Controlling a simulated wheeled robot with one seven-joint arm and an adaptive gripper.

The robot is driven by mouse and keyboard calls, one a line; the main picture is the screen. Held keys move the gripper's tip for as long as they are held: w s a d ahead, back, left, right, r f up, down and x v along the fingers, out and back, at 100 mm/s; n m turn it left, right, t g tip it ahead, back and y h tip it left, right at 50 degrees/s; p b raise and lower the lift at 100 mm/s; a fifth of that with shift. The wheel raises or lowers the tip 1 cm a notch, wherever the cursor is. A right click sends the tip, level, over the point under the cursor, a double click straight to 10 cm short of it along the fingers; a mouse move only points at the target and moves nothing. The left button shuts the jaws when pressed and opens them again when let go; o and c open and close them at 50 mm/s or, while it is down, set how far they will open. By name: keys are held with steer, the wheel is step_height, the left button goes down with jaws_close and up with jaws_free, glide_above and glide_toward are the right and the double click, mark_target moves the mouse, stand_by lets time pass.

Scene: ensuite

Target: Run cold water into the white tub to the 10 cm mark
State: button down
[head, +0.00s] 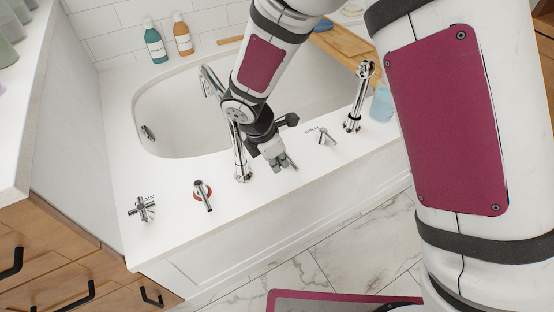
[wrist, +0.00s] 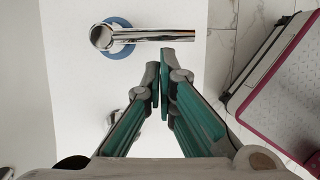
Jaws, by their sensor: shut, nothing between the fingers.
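The white tub (head: 185,112) is set in a white deck; I see no water in its visible part and no level mark. The chrome spout (head: 238,150) arches over the tub, partly behind my arm. In the wrist view a chrome lever (wrist: 150,37) with a blue ring (wrist: 122,50) points right across the deck. My gripper (wrist: 159,72) is shut and empty, its fingertips close beside the lever's bar; I cannot tell if they touch. In the head view my gripper (head: 288,165) is over the front deck and the blue-ringed lever is hidden.
A red-ringed lever (head: 203,195) and a cross handle (head: 143,209) marked "...AIN" stand to the left. A lever (head: 325,137) marked "SPRAY" and a hand shower (head: 357,95) stand to the right. Bottles (head: 155,45), a wooden board (head: 345,47) and a blue cup (head: 382,104) are on the rim.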

mark_target(294, 163)
steer(key=shift+d+n, duration=0.55)
steer(key=shift+n, duration=0.35)
steer(key=shift+w+d+n+t+y+p, duration=0.1)
steer(key=shift+d+n+t+y+p, duration=0.4)
steer(key=shift+n, duration=0.5)
steer(key=d+n, duration=0.1)
steer(key=n, duration=0.1)
steer(key=shift+w+d+n, duration=0.35)
steer(key=shift+n, duration=0.05)
steer(key=n, duration=0.1)
steer(key=w+d+n+y, duration=0.1)
steer(key=shift+d+n+t, duration=0.1)
steer(key=shift+n+t, duration=0.2)
steer(key=n, duration=0.1)
steer(key=w+d+n+y+p, duration=0.1)
steer(key=shift+w+n, duration=0.1)
steer(key=shift+n, duration=0.3)
steer(key=shift+w, duration=0.2)
steer(key=shift+w+d, duration=0.15)
steer(key=shift+r, duration=0.1)
